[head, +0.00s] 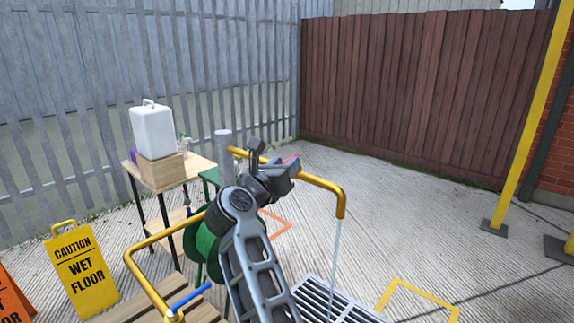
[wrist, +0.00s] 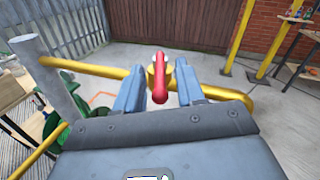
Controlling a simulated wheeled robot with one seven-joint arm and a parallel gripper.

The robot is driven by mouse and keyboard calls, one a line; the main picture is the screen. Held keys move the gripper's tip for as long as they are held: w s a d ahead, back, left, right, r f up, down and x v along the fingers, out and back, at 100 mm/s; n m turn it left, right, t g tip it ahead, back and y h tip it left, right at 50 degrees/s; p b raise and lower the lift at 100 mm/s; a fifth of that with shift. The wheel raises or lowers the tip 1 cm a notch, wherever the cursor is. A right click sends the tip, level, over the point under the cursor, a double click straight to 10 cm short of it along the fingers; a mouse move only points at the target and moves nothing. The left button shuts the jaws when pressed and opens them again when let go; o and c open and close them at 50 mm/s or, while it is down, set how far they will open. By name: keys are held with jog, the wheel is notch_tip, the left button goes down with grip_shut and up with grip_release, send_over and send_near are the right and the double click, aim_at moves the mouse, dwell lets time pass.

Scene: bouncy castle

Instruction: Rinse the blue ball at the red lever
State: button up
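The red lever (wrist: 160,86) sits on the yellow pipe (wrist: 222,92) and shows between my gripper's two fingers in the wrist view. My gripper (wrist: 158,70) is open, with a gap on both sides of the lever. In the head view my gripper (head: 273,163) is up at the pipe, and only a bit of red shows beside it. A thin stream of water (head: 335,252) falls from the right spout (head: 341,205) toward the floor grate (head: 322,303). I see no blue ball in either view.
A second yellow pipe (head: 148,285) with a blue lever (head: 190,297) is at the lower left, above wooden slats. A green hose reel (head: 205,243), a small table (head: 192,167) with a white container (head: 152,130), and a wet floor sign (head: 82,272) stand left.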

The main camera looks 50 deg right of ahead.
jog(key=b+v, duration=0.1)
jog(key=v, duration=0.4)
jog(key=shift+s+a, duration=0.2)
jog(key=shift+a, duration=0.15)
